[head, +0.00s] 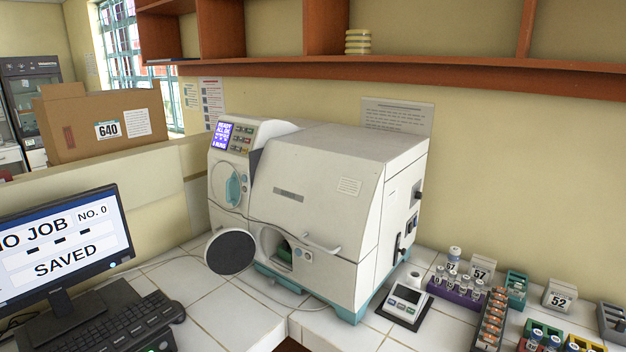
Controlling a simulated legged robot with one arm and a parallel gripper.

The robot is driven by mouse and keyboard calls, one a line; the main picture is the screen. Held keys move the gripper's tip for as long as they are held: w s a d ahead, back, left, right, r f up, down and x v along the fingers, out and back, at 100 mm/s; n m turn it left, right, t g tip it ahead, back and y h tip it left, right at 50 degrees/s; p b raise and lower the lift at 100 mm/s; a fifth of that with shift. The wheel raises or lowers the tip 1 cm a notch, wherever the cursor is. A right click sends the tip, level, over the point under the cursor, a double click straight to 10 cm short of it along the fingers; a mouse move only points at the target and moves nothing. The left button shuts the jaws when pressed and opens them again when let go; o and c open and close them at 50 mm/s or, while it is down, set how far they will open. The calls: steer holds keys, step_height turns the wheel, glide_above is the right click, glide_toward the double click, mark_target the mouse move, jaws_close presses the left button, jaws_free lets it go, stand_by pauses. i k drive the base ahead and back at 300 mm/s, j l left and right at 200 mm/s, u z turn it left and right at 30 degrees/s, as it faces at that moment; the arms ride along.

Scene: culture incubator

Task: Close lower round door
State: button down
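The white incubator (325,195) stands on the tiled bench in the middle of the head view. Its lower round door (231,252) is a dark disc with a pale rim, swung out open to the left of the round opening. The lower round opening (277,247) shows a dark inside with something green in it. An upper round teal-handled cover (233,188) sits on the front left, below the lit display, and looks shut. My gripper is not in view.
A monitor (62,245) and keyboard (95,325) stand at the left. A small device (407,299), a purple vial rack (457,291) and several other racks crowd the right. A cable runs over the bench below the door. Bare tiles lie in front of the incubator.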

mark_target(229, 252)
steer(key=u, duration=0.15)
steer(key=k+l+u, duration=0.1)
steer(key=k+l, duration=0.15)
steer(key=k, duration=0.2)
steer(key=i+j+u, duration=0.1)
steer(key=i+u, duration=0.3)
steer(key=i, duration=0.6)
